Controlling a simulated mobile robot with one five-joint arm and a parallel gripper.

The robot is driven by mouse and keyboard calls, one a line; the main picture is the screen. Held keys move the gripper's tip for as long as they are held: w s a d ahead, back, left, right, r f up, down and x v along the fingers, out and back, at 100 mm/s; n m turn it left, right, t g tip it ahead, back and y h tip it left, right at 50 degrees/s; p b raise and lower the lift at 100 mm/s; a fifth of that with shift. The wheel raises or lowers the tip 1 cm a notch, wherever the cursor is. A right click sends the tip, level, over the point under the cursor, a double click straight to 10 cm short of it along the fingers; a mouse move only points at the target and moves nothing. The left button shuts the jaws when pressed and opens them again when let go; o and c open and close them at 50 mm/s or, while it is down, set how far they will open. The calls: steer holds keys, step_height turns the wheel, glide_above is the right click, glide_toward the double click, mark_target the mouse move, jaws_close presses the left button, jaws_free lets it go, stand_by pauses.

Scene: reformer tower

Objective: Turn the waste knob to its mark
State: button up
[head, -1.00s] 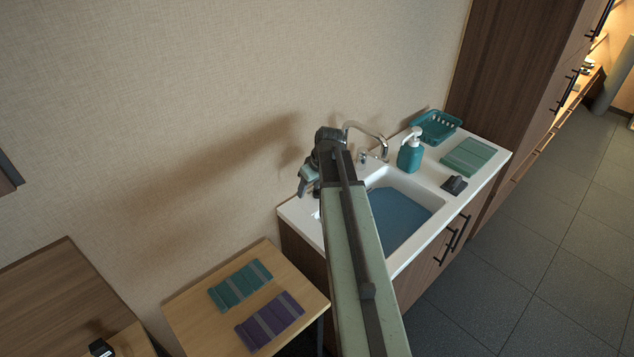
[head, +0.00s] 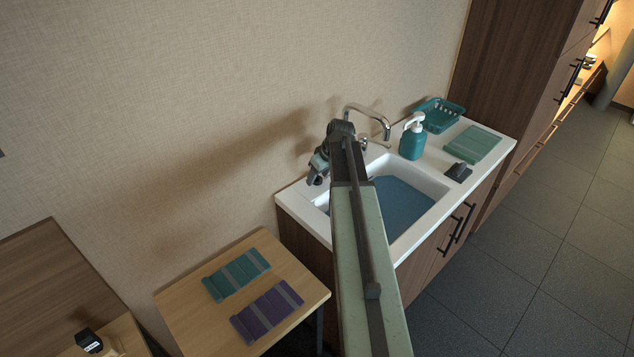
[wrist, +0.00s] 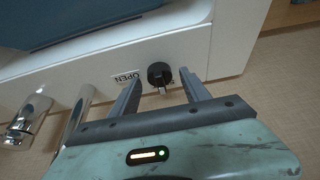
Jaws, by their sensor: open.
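The waste knob (wrist: 160,74) is a small black round knob with a lighter pointer bar, on the white sink deck in the wrist view. A white label reading OPEN (wrist: 125,77) is beside it on the left. A second label at its lower right is partly hidden. The pointer points down in the picture, toward my gripper (wrist: 160,80), not at OPEN. My gripper is open, with one finger on each side of the knob in the picture. I cannot tell whether they touch it. In the head view my gripper (head: 317,171) is over the sink's back left corner; the knob is hidden there.
The chrome tap (head: 372,115) stands close to my arm and its base shows in the wrist view (wrist: 25,122). The sink basin (head: 400,207) holds blue.

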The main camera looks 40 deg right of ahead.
steer(key=shift+r, duration=0.1)
jaws_close()
steer(key=shift+a, duration=0.25)
steer(key=shift+d, duration=0.15)
steer(key=m+h, duration=0.1)
steer(key=m, duration=0.3)
steer(key=shift+m+h, duration=0.4)
steer(key=m, duration=0.2)
steer(key=m+g+h, duration=0.1)
steer(key=m, duration=0.1)
steer(key=shift+w+a+m+h, duration=0.1)
steer(key=shift+a+m+h, duration=0.1)
steer(key=shift+m+h, duration=0.1)
steer(key=m+g, duration=0.1)
steer(key=m, duration=0.1)
steer(key=m+h, duration=0.1)
steer(key=m, duration=0.2)
steer(key=shift+w+g, duration=0.15)
steer(key=shift+g, duration=0.25)
steer(key=shift+m+g+h, duration=0.4)
steer(key=shift+m+g, duration=0.2)
steer(key=shift+m, duration=1.2)
